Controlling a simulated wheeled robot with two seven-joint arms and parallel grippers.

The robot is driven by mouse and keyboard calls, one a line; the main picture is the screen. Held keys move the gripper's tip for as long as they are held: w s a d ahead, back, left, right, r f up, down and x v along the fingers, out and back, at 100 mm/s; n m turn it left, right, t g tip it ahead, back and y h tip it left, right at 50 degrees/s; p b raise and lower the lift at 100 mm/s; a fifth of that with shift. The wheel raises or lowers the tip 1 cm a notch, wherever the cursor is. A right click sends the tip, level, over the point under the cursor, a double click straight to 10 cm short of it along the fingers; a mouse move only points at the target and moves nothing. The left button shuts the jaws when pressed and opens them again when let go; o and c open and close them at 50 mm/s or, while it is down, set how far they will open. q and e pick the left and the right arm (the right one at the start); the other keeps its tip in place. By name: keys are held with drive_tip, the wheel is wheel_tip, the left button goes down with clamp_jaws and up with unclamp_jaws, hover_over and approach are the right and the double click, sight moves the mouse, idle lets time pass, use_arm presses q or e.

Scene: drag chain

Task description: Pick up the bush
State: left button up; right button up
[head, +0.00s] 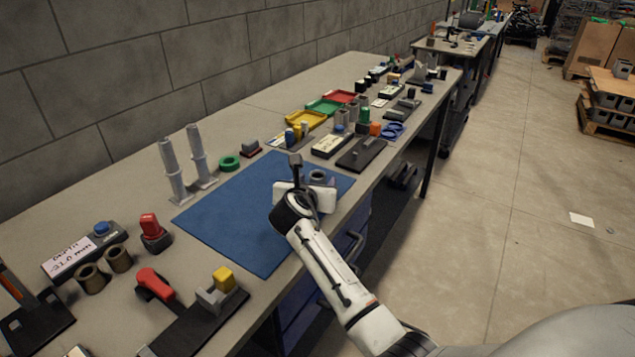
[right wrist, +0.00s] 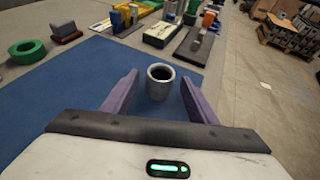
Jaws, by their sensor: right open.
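A grey, hollow cylindrical bush (right wrist: 160,86) stands upright on the blue mat (right wrist: 62,88), its dark bore facing up. In the head view the bush (head: 318,176) shows near the mat's right edge, partly hidden by my gripper. My right gripper (head: 308,188) is low over the blue mat (head: 235,215), close to the bush. In the right wrist view its two purple fingers (right wrist: 160,94) are spread, with the bush between and just ahead of their tips. No contact shows. My left gripper is not in view.
A green ring (head: 229,163) and two grey posts (head: 185,165) stand left of the mat. Beyond it are a dark fixture plate (head: 361,154) and yellow, green and red trays (head: 305,120). Brown bushes (head: 118,258) and a red-handled clamp (head: 155,285) lie nearer. The mat's middle is clear.

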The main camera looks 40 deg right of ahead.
drive_tip(key=shift+w+d, duration=0.1)
clamp_jaws()
drive_tip(key=c, duration=1.4)
unclamp_jaws()
drive_tip(key=shift+o, duration=0.4)
drive_tip(key=shift+r, duration=0.15)
